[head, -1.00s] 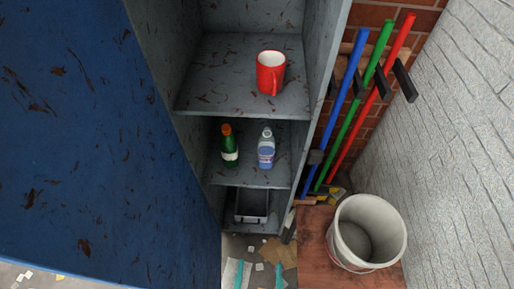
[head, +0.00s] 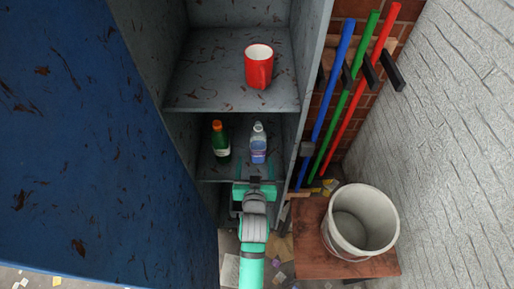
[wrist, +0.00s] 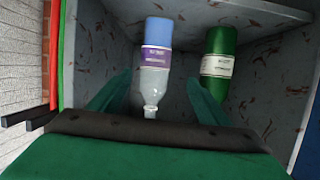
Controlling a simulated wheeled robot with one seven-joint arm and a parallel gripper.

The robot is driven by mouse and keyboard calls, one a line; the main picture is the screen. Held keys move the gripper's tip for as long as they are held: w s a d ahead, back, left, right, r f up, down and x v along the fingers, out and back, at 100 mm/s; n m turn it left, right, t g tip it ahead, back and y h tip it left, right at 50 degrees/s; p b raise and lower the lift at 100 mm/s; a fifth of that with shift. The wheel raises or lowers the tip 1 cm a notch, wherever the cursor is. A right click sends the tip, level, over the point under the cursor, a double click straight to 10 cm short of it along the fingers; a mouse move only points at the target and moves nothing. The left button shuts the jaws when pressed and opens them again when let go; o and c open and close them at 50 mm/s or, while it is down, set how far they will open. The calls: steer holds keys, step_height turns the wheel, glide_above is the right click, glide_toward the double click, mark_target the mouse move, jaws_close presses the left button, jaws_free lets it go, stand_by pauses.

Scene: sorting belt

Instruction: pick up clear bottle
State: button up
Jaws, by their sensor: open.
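The clear bottle (head: 258,145), with a purple-blue label, stands on the middle shelf of the grey cabinet. In the wrist view the clear bottle (wrist: 155,65) appears upside down, between my two open fingers. My gripper (head: 256,183) is at the front of that shelf, in front of the bottle. In the wrist view my gripper (wrist: 160,95) is open, with a green finger on each side of the bottle. I cannot tell whether the fingers touch it.
A green bottle (head: 220,140) stands close on the left of the clear one; it also shows in the wrist view (wrist: 219,62). A red mug (head: 259,68) stands on the shelf above. A white bucket (head: 358,222) and colored poles (head: 348,100) are on the right.

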mark_target(257, 144)
steer(key=w, duration=0.1)
steer(key=w+d+r, duration=0.1)
steer(key=w+r, duration=0.1)
steer(key=w, duration=0.1)
steer(key=shift+d+r, duration=0.15)
steer(key=shift+d, duration=0.1)
steer(key=shift+w+a, duration=0.1)
steer(key=shift+w, duration=0.25)
steer(key=x, duration=0.4)
steer(key=shift+w+a, duration=0.15)
steer(key=shift+a, duration=0.1)
steer(key=x, duration=0.6)
steer(key=shift+f, duration=0.2)
